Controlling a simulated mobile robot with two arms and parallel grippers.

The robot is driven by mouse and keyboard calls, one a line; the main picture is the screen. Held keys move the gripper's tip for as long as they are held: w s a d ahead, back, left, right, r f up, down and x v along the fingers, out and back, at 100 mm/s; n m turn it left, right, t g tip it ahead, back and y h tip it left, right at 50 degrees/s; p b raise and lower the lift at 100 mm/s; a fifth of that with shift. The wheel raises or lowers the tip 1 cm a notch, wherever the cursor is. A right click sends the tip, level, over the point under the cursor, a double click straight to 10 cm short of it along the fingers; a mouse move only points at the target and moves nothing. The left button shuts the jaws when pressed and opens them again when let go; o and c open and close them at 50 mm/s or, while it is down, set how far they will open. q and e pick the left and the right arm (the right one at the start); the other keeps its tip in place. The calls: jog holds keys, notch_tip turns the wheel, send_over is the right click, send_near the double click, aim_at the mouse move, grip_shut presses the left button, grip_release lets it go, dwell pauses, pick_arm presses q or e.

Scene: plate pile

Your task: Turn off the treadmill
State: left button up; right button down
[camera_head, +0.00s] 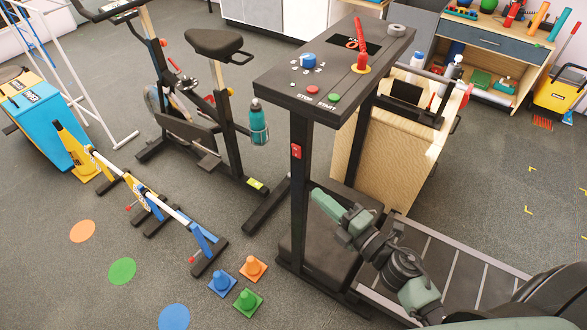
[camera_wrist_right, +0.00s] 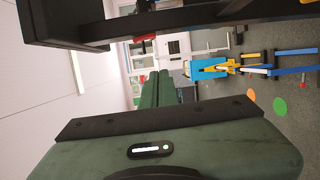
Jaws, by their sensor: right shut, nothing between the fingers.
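The treadmill console (camera_head: 290,80) is a dark panel on a black post. It carries a red STOP button (camera_head: 313,89), a green START button (camera_head: 334,97), a blue knob (camera_head: 308,60) and a red lever (camera_head: 362,60) on a yellow base. A small red switch (camera_head: 296,151) sits on the post. My right gripper (camera_head: 322,200) is shut and empty, below the console and to the right of the post, apart from the switch. Its green fingers show together in the right wrist view (camera_wrist_right: 156,77). My left gripper is not in view.
The treadmill belt (camera_head: 450,265) lies under my right arm. A wooden cabinet (camera_head: 385,150) stands behind the post. An exercise bike (camera_head: 215,90) stands to the left. Small cones (camera_head: 253,267) and low hurdles (camera_head: 150,200) are on the floor.

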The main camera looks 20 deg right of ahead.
aim_at(299, 159)
jog(key=shift+s+a+r+n+y, duration=0.15)
jog(key=shift+a+r+n+y, duration=0.1)
jog(key=shift+r+n, duration=0.25)
jog(key=shift+s+a+r+n+y, duration=0.15)
jog(key=shift+a+r+n, duration=0.15)
jog(key=shift+r, duration=0.4)
jog(key=shift+w, duration=0.1)
jog(key=w+p, duration=0.1)
jog(key=w, duration=0.2)
jog(key=w+p, duration=0.1)
jog(key=w, duration=0.7)
jog(key=shift+w+a+r+p, duration=0.25)
jog(key=shift+a+r+p, duration=0.1)
jog(key=shift+a+p, duration=0.05)
